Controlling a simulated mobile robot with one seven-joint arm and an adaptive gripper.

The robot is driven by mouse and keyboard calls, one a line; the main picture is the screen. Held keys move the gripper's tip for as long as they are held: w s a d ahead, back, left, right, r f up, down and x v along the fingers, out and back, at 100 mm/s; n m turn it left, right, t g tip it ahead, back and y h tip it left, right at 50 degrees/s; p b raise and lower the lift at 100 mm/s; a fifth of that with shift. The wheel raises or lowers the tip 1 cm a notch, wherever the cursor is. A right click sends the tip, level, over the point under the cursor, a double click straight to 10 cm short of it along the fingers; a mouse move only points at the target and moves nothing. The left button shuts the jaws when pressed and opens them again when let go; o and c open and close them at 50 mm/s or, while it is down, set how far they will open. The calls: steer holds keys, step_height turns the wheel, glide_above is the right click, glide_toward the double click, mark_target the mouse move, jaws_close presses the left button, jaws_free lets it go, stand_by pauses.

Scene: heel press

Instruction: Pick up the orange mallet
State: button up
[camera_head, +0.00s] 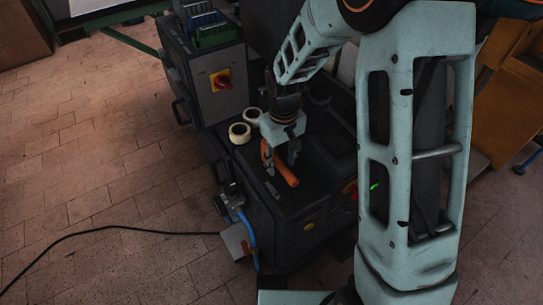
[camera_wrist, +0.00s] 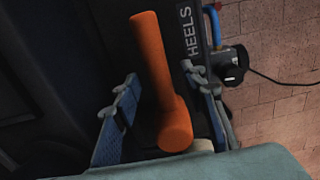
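The orange mallet (camera_head: 287,174) lies on the dark top of the machine (camera_head: 320,185), beneath my gripper (camera_head: 280,158). In the wrist view the mallet (camera_wrist: 154,60) shows as a long orange cylinder with a thicker rounded end low in the picture. My gripper (camera_wrist: 160,85) is open, with one blue-grey finger on each side of the mallet. Gaps show between the mallet and both fingers, so neither appears to grip it. In the head view my gripper hides part of the mallet.
Two pale tape rolls (camera_head: 239,132) sit left of my gripper on the machine. A grey cabinet with a red and yellow switch (camera_head: 221,80) rises behind them. A blue hose (camera_head: 247,236) hangs at the front left corner. A black cable (camera_head: 110,228) crosses the tiled floor.

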steer(key=shift+f, duration=0.5)
steer(key=shift+r, duration=0.15)
jaws_close()
